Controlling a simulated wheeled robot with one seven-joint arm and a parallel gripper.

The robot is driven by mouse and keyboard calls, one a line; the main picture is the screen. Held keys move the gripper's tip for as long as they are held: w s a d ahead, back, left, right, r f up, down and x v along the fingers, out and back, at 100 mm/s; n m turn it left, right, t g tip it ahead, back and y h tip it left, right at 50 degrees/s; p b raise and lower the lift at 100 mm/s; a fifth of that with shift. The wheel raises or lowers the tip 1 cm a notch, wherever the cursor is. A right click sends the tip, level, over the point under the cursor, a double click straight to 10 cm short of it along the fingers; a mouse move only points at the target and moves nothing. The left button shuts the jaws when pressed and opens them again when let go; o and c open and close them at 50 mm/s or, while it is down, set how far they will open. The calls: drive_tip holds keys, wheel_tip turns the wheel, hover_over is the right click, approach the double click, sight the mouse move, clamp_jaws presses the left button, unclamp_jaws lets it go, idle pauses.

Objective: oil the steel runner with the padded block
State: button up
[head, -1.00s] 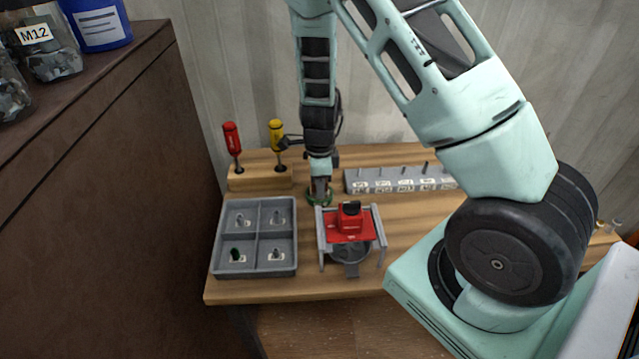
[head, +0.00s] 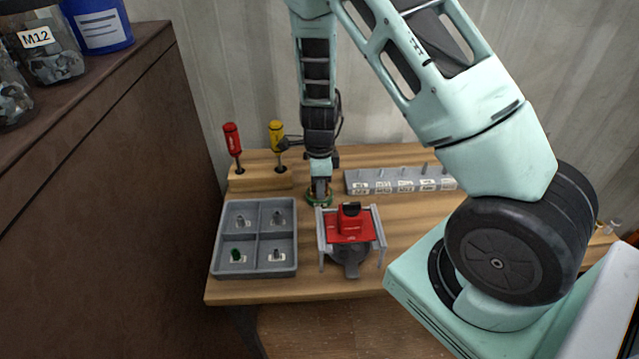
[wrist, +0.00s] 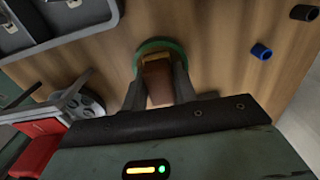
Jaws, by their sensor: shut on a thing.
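My gripper (head: 319,187) is at the back middle of the bench, pointing down. In the wrist view its fingers (wrist: 158,88) are shut on a brown block (wrist: 158,80), taken as the padded block. The block's lower end is at a round green-rimmed dish (wrist: 148,45); whether it touches the inside is hidden. The dish also shows in the head view (head: 327,199). I cannot pick out the steel runner with certainty. A red device (head: 348,226) in a grey frame with side rails (head: 379,240) stands just in front of the dish.
A grey four-part tray (head: 258,238) with small fasteners is at left. A wooden stand (head: 260,178) holds red and yellow screwdrivers. A labelled grey rack (head: 400,179) is at the back. Blue (wrist: 261,51) and dark (wrist: 304,12) small cylinders lie on the bench. A brown cabinet (head: 100,200) borders the left.

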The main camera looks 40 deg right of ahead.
drive_tip(key=shift+r+p, duration=3.05)
drive_tip(key=shift+r, duration=0.35)
drive_tip(key=shift+r, duration=0.35)
drive_tip(key=r+n, duration=0.1)
drive_tip(key=n, duration=0.1)
drive_tip(key=a+r+n, duration=0.1)
drive_tip(key=n, duration=0.1)
drive_tip(key=r+n, duration=0.1)
drive_tip(key=shift+a+r+n, duration=0.2)
drive_tip(key=shift+a+n, duration=0.15)
drive_tip(key=shift+n, duration=0.05)
drive_tip(key=a+f+n+b, duration=0.1)
drive_tip(key=f+n+b, duration=0.1)
drive_tip(key=n, duration=0.3)
drive_tip(key=a+f+n+b, duration=0.1)
drive_tip(key=f+n+b, duration=0.1)
drive_tip(key=n+b, duration=0.2)
drive_tip(key=a+f+n+b, duration=0.2)
drive_tip(key=n+b, duration=0.1)
drive_tip(key=n, duration=0.5)
drive_tip(key=shift+s+a+f, duration=0.1)
drive_tip(key=shift+s+f, duration=0.15)
drive_tip(key=shift+a+f+n+b, duration=0.15)
drive_tip(key=shift+n+b, duration=0.3)
drive_tip(key=shift+n, duration=0.55)
